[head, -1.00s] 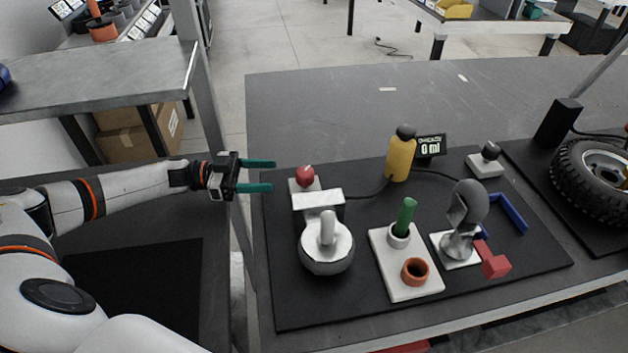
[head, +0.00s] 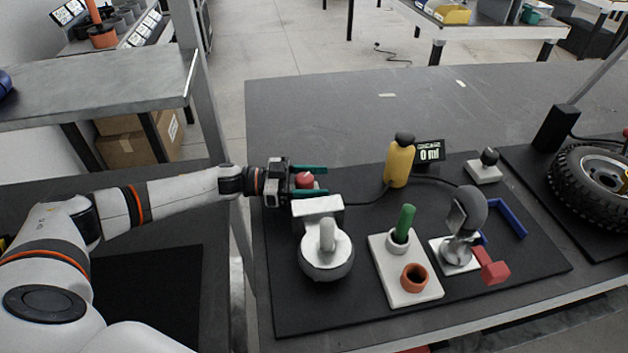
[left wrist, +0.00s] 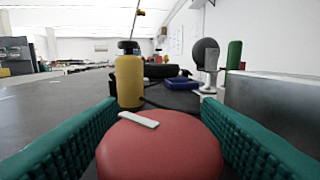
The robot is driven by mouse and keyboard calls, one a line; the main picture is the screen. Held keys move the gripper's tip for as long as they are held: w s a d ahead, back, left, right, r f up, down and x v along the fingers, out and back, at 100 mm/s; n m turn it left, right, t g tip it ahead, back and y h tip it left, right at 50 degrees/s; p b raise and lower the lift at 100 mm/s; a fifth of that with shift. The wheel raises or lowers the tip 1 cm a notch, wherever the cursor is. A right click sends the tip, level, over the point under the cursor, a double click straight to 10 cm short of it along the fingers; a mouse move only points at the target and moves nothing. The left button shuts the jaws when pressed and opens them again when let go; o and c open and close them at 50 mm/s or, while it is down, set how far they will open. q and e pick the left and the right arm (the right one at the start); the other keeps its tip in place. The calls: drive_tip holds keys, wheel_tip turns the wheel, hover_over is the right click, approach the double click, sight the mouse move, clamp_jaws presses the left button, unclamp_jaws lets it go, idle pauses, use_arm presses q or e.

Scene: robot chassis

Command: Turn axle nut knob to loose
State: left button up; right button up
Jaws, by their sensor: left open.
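A red round knob (head: 304,180) with a short white mark sits at the back left of the black mat, behind a white block. It also shows large in the left wrist view (left wrist: 160,148). My left gripper (head: 308,181) is open, with its two green fingers on either side of the knob. In the left wrist view the fingers (left wrist: 160,140) flank the knob; a narrow gap shows at the left, and whether the right finger touches it is unclear. Which knob is the axle nut knob is not labelled. My right gripper is not in view.
A white block with a round grey-white fixture (head: 326,252) stands just in front of the knob. A yellow bottle (head: 399,163), a display reading 0 ml (head: 429,151), and a white plate with a green peg (head: 404,222) are further right. A wheel (head: 592,185) lies at far right.

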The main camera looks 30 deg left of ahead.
use_arm(q)
drive_tip(key=shift+c, duration=0.5)
drive_tip(key=c, duration=0.9)
drive_tip(key=n+t+p, duration=0.1)
drive_tip(key=t+y+p, duration=0.1)
drive_tip(key=n+t+y+p, duration=0.1)
drive_tip(key=p, duration=0.1)
drive_tip(key=shift+r+n+t, duration=0.25)
drive_tip(key=shift+n+t, duration=0.05)
drive_tip(key=shift+w+a+n+t+y+p, duration=0.1)
drive_tip(key=shift+w+n+t+y+p, duration=0.1)
drive_tip(key=shift+n+t+y+p, duration=0.55)
drive_tip(key=shift+w+a+f+n+t+y, duration=0.15)
drive_tip(key=shift+f+n+t+y, duration=0.1)
drive_tip(key=shift+t+y, duration=0.15)
drive_tip(key=o, duration=1)
